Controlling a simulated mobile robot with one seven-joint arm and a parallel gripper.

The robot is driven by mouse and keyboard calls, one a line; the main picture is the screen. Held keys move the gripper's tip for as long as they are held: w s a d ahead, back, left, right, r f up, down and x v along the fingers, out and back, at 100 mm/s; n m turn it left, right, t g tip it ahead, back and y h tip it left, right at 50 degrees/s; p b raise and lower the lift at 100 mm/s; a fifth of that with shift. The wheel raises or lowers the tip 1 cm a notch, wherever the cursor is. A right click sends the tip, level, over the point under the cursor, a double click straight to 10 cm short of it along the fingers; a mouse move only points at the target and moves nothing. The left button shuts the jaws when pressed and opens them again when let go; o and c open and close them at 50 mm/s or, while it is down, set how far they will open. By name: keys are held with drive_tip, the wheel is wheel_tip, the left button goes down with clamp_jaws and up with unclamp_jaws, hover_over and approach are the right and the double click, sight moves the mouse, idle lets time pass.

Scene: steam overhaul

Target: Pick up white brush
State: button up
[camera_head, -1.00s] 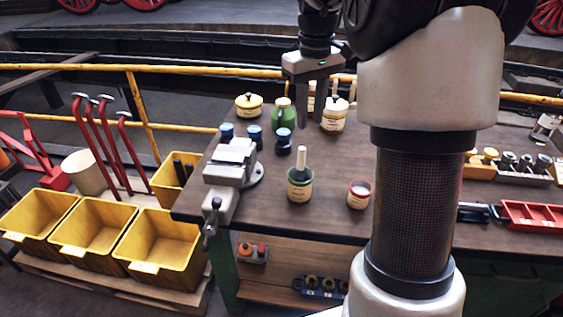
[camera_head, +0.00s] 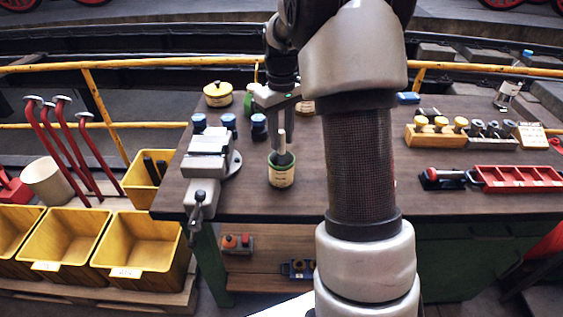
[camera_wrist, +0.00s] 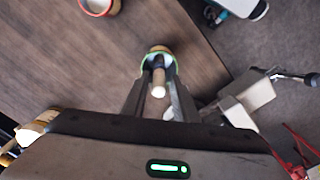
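The white brush (camera_head: 282,141) stands upright in a pot with a green rim (camera_head: 281,176) on the brown workbench. Its pale handle sticks up; its lower end is hidden in the pot. In the wrist view the brush handle (camera_wrist: 159,86) shows between the two fingers, with the pot (camera_wrist: 159,52) beyond. My gripper (camera_head: 277,138) points down over the pot. In the wrist view my gripper (camera_wrist: 157,72) is open, with a finger on each side of the handle and visible gaps. I cannot tell exactly how far down the fingers reach.
A grey vise (camera_head: 206,160) is left of the pot, with several blue-lidded jars (camera_head: 228,122) behind it. A red tray (camera_head: 510,178) lies at the right. Another open pot (camera_wrist: 100,5) shows in the wrist view.

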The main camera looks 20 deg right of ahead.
sight(282, 152)
drive_tip(key=shift+f, duration=2.9)
clamp_jaws()
wheel_tip(282, 152, up, 10)
